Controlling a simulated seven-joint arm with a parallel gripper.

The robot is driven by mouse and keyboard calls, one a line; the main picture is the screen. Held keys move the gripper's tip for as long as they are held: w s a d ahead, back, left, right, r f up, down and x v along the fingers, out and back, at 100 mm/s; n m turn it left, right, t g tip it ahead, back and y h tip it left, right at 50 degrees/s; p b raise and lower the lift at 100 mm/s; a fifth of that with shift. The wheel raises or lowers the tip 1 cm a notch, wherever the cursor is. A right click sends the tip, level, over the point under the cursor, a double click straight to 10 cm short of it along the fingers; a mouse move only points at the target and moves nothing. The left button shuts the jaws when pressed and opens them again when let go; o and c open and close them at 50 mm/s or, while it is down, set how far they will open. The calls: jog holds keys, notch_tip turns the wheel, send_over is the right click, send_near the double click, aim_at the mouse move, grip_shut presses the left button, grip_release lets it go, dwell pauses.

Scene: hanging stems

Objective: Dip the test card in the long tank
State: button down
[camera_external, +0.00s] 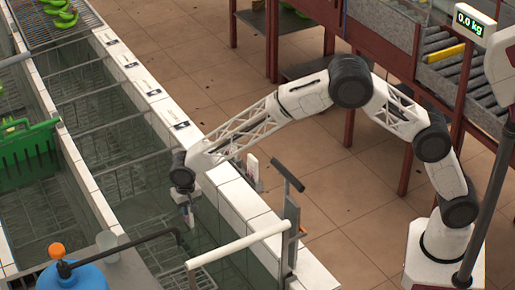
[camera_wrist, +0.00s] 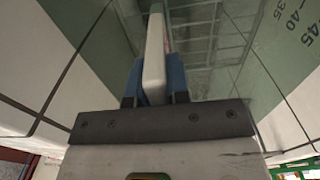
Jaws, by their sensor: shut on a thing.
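My gripper (camera_external: 185,199) is over the long tank (camera_external: 236,195), just inside its white tiled right wall. In the wrist view, the blue fingers of my gripper (camera_wrist: 154,84) are shut on a white slab, the test card (camera_wrist: 154,45), seen nearly edge-on. The card points away from the wrist towards the tank's water and wire racks. In the external view, the card (camera_external: 188,219) is small and hangs below the fingers. I cannot tell whether its lower end touches the water.
A white upright piece (camera_external: 252,166) stands at the wall's outer side. A dark-handled lever (camera_external: 288,177) and a white rail (camera_external: 235,246) are close by. A green crate (camera_external: 28,150) and blue vessel (camera_external: 82,277) are to the left. Tiled floor lies right of the tank.

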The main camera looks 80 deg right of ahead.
notch_tip(320, 180, up, 18)
jog(key=shift+r, duration=0.25)
dwell(1.4)
dwell(0.6)
